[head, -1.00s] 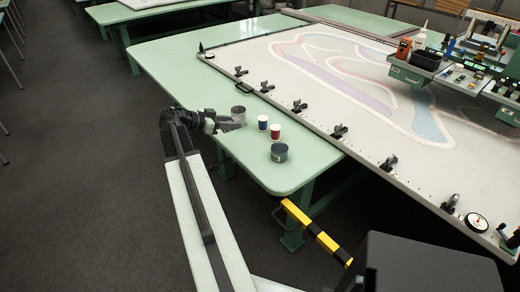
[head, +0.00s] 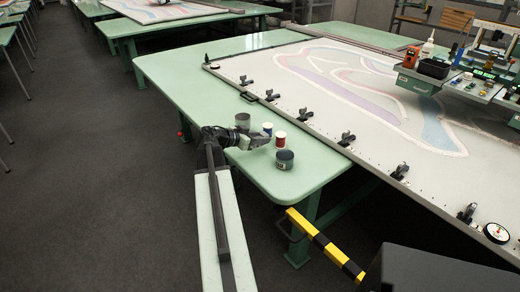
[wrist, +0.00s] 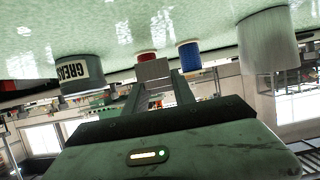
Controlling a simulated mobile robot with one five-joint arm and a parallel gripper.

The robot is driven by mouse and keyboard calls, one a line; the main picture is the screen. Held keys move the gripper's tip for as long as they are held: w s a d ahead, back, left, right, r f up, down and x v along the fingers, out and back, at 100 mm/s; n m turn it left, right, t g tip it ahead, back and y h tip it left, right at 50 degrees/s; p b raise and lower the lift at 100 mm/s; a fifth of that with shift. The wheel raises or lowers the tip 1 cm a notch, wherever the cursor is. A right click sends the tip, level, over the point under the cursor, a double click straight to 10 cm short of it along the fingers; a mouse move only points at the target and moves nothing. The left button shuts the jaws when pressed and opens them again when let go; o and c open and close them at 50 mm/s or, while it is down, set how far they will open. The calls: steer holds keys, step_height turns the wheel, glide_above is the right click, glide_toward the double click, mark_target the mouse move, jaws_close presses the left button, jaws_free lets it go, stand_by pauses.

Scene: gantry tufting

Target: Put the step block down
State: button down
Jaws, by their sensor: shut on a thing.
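The step block (wrist: 153,71) is a small grey block between the two fingers of my gripper (wrist: 153,88) in the wrist view, which is upside down. In the head view my gripper (head: 251,141) reaches over the near left corner of the green table (head: 205,100), beside the red-and-white and blue-and-white spools. The block is hard to make out there. I cannot tell whether it touches the tabletop.
A grey cylinder (head: 243,121), a blue spool (head: 267,129), a red spool (head: 280,139) and a dark grease can (head: 284,160) stand close around my gripper. The clamped frame (head: 330,95) lies behind them. A yellow-black bar (head: 325,245) juts out near the table leg.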

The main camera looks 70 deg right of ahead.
steer(key=shift+s+d, duration=0.2)
steer(key=shift+s, duration=0.05)
step_height(320, 180, down, 4)
steer(key=b, duration=0.4)
steer(key=shift+r, duration=0.25)
steer(key=c, duration=1.5)
jaws_free()
steer(key=shift+f, duration=0.25)
steer(key=o, duration=0.5)
steer(key=shift+r, duration=0.1)
steer(key=shift+c, duration=0.2)
